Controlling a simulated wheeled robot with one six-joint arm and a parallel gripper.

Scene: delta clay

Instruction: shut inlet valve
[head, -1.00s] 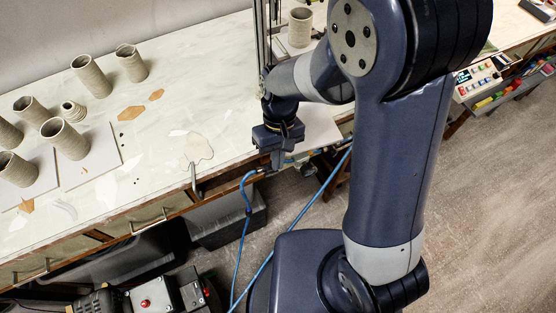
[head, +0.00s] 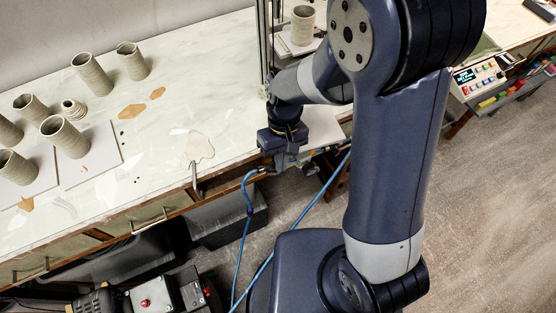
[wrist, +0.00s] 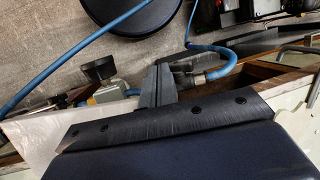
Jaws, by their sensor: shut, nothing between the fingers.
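My gripper (head: 281,163) points down at the front edge of the bench, and its fingers are shut and empty. In the wrist view the closed fingers (wrist: 157,84) stand just beside a metal fitting (wrist: 194,80) where a blue hose (wrist: 224,62) joins. This fitting appears to be part of the inlet valve. In the head view the blue hose (head: 247,195) runs from the bench edge beside my gripper down to the floor.
The bench top (head: 165,165) holds several grey clay cylinders (head: 92,74) at the left. A metal handle (head: 194,178) stands at the bench edge left of my gripper. A dark bin (head: 230,217) sits below. A second blue hose (head: 305,210) crosses the open floor.

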